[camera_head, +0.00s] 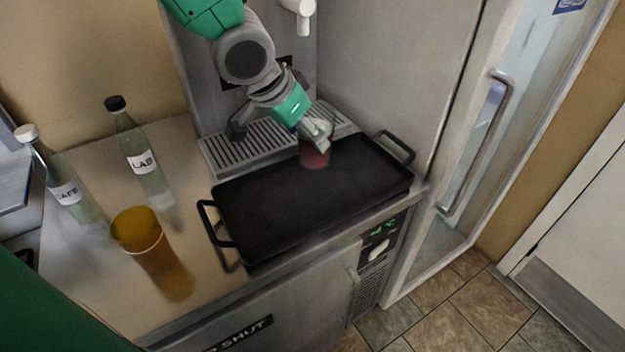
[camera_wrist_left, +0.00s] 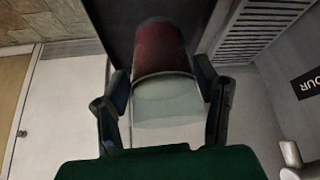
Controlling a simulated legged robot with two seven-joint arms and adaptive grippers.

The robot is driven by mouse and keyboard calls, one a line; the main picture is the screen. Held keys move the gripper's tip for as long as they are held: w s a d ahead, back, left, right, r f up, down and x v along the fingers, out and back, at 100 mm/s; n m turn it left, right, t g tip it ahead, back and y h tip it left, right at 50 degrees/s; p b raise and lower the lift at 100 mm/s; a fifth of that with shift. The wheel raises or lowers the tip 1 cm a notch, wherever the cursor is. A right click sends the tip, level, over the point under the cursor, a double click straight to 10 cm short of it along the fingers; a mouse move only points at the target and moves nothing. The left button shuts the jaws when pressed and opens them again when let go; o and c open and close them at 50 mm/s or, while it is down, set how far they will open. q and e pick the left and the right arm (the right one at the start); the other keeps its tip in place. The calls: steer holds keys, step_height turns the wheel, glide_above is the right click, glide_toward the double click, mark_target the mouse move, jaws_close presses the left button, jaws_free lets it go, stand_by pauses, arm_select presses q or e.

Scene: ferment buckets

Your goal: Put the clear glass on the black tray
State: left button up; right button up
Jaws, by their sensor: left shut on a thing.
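My left gripper (camera_head: 318,133) is shut on a glass (camera_head: 314,155) at the back edge of the black tray (camera_head: 290,212). The glass looks clear in its near part and dark red in its far part. In the left wrist view the glass (camera_wrist_left: 165,95) sits between the two fingers (camera_wrist_left: 162,98), its red end in front of the black tray (camera_wrist_left: 118,20). I cannot tell whether the glass touches the tray. The tray lies on the counter, empty apart from the glass over it. My right gripper is not in view.
An amber cup (camera_head: 137,230) stands on the counter left of the tray. Two labelled bottles, one black-capped (camera_head: 138,150) and one white-capped (camera_head: 62,185), stand farther left. A slotted drip grate (camera_head: 250,147) lies behind the tray. A glass-door cabinet (camera_head: 480,150) is at the right.

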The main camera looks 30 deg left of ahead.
mark_target(304, 162)
arm_select(q)
steer(key=f, duration=0.3)
steer(key=shift+a+f+b, duration=0.2)
steer(key=shift+f+b, duration=0.1)
steer(key=shift+b, duration=0.05)
steer(key=shift+w+f, duration=0.1)
steer(key=shift+f, duration=0.3)
steer(key=f, duration=0.1)
steer(key=d+f+b, duration=0.1)
steer(key=f, duration=0.1)
steer(key=shift+d+f, duration=0.1)
steer(key=shift+f, duration=0.2)
steer(key=shift+a, duration=0.4)
steer(key=o, duration=1.6)
steer(key=shift+a+f, duration=0.1)
steer(key=shift+o, duration=0.2)
steer(key=shift+d+r, duration=0.25)
steer(key=shift+r, duration=0.05)
steer(key=p+v, duration=0.2)
steer(key=v, duration=0.9)
steer(key=shift+s+r+p, duration=0.2)
steer(key=shift+s+p, duration=0.1)
steer(key=shift+s, duration=0.05)
steer(key=shift+s+a+f, duration=0.1)
steer(key=shift+a, duration=0.05)
